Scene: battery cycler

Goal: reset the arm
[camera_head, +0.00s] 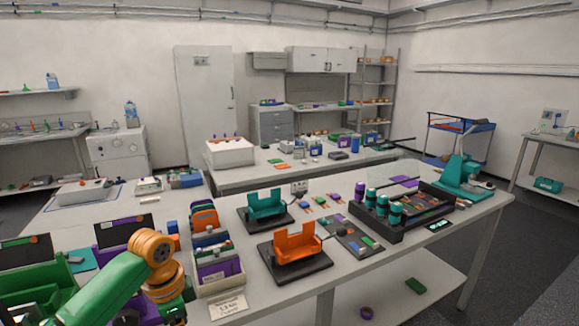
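My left arm, with green links and an orange joint, reaches in at the lower left and bends down toward the bottom edge. I see no gripper fingers on it in the frame. My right arm and gripper are out of view. A teal device (462,172) with a slanted upright part and a broad base stands at the right end of the front table. I cannot tell whether this is the arm that the task names. A teal cradle (265,207) and an orange cradle (297,243) stand on dark bases in the middle of the front table.
A black tray (408,228) with teal-topped cylinders stands right of the cradles. A bin with coloured items (219,271) and a paper label (228,306) sit beside my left arm. A back table (235,182) holds a white box (230,153).

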